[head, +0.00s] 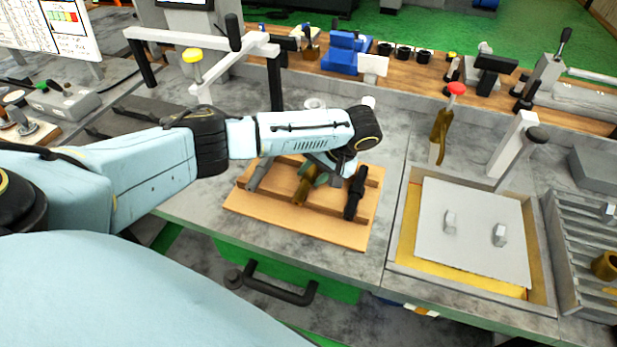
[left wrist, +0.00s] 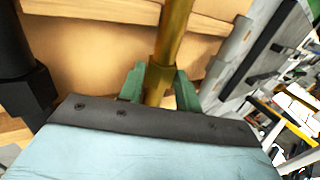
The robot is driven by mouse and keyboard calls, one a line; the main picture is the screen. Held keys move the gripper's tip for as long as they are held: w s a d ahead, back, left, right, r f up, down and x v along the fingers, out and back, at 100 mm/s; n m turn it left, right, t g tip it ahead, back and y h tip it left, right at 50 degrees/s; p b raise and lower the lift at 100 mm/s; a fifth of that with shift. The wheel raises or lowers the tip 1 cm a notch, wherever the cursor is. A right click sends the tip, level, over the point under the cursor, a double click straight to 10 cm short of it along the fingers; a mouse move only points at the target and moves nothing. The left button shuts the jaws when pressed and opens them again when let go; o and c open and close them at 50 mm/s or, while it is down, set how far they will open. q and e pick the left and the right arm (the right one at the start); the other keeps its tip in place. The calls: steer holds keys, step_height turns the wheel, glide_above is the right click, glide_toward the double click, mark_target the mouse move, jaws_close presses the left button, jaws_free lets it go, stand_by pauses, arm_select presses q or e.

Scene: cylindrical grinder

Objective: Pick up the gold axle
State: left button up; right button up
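The gold axle (head: 301,196) lies in the wooden tray (head: 345,237), between a grey axle (head: 261,173) at its left and a black axle (head: 354,193) at its right. My left gripper (head: 314,174) reaches down over the gold axle, and my wrist partly hides the axle's far part. In the left wrist view the green fingers of my left gripper (left wrist: 160,84) stand on either side of the gold axle (left wrist: 172,38), close against it with almost no gap. The axle appears to be still at the tray. My right gripper is not in view.
A grey square plate (head: 473,235) in a yellow-floored tray lies to the right. A red-knobbed lever (head: 455,90) stands behind it. Bare grey table lies right of the wooden tray.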

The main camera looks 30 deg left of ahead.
arm_select(q)
jaws_close()
steer(key=shift+r, duration=0.1)
